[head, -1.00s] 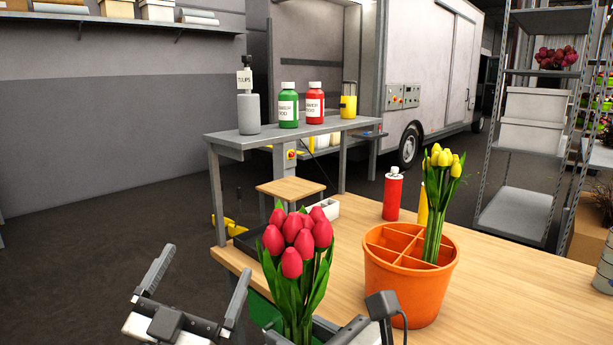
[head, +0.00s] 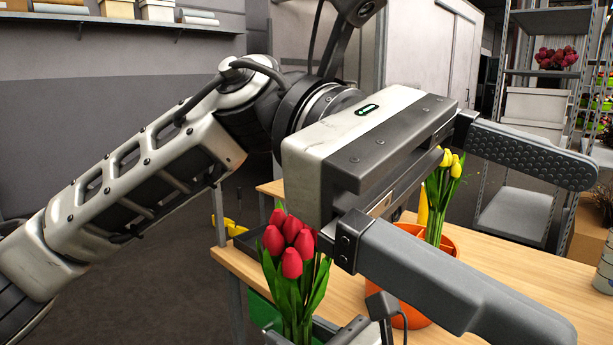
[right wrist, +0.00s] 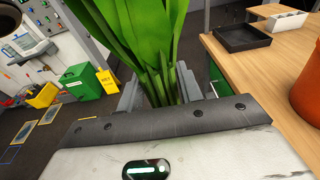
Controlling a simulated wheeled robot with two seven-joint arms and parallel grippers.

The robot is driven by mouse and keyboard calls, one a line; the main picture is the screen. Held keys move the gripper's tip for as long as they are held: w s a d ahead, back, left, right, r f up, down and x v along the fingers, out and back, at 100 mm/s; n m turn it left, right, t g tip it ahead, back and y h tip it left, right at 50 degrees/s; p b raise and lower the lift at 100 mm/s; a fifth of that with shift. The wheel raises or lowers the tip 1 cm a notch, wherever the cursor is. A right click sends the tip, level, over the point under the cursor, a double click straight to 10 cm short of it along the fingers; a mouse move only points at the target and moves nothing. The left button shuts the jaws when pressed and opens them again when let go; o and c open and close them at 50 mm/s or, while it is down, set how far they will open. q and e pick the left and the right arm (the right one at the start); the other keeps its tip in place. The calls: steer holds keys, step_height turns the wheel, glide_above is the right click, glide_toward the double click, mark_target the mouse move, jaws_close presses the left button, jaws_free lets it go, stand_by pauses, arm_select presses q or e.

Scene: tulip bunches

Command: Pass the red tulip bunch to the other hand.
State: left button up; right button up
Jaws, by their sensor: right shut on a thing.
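The red tulip bunch (head: 291,258), with red heads and green leaves, stands upright at the bottom centre of the head view. My right gripper (head: 322,334) is low in that view, mostly cut off. The right wrist view shows the right gripper (right wrist: 162,90) shut around the green stems (right wrist: 165,82); the red heads are outside that view. My left gripper (head: 572,255) is large and close to the head camera, its fingers wide apart and empty, pointing right.
An orange divided pot (head: 408,232) with yellow tulips (head: 440,190) stands on the wooden table (head: 530,270), partly hidden by my left gripper. A dark tray (right wrist: 243,38) lies at the table's edge. Metal shelving (head: 520,205) stands at the back right.

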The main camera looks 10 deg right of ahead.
arm_select(q)
steer(key=w+f+m+t+y, duration=0.4)
steer(key=w+f+t+y, duration=0.1)
steer(key=t, duration=0.3)
steer(key=w+a+r+t+y, duration=0.1)
steer(key=w+a+t+y, duration=0.1)
steer(key=w, duration=0.1)
steer(key=w+a+r+t+y, duration=0.1)
steer(key=w+a+r+t, duration=0.1)
steer(key=a+t, duration=0.1)
steer(key=w+a+r+m+t+y, duration=0.1)
steer(key=w+a+t+y, duration=0.1)
steer(key=w+a+t, duration=0.1)
steer(key=shift+w+a+r+y, duration=0.25)
steer(key=shift+w+y, duration=0.05)
steer(key=shift+w+a+f, duration=0.1)
steer(key=shift+w+f, duration=0.05)
steer(key=shift+f, duration=0.05)
steer(key=x, duration=1.1)
steer(key=shift+w+f, duration=0.1)
steer(key=shift+f, duration=0.05)
